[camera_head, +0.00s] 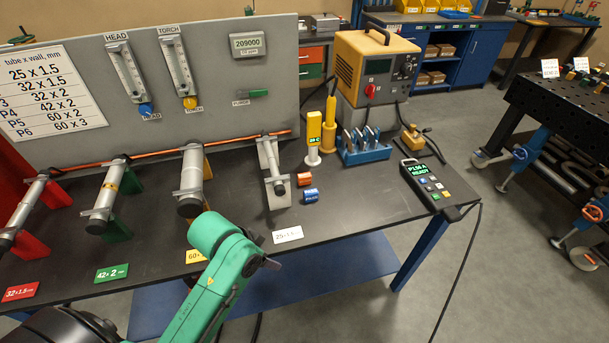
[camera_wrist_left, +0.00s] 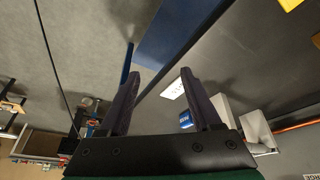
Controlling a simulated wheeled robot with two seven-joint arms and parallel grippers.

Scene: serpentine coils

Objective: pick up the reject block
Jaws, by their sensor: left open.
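Two small blocks lie on the dark bench right of the rightmost tube stand in the head view: an orange block (camera_head: 304,179) and, just in front of it, a blue block (camera_head: 311,195). I cannot tell from their markings which is the reject block. The blue block also shows in the left wrist view (camera_wrist_left: 186,120), beside the right-hand finger and apart from it as far as I can tell. My left gripper (camera_wrist_left: 160,73) is open with nothing between its fingers. My right gripper is not in view.
A white label card (camera_head: 288,235) lies at the bench's front edge. A tube stand (camera_head: 276,192) is left of the blocks. A yellow-and-white post (camera_head: 313,138), a blue tool rack (camera_head: 365,152) and a handheld display unit (camera_head: 428,184) stand behind and right. Bench right of the blocks is clear.

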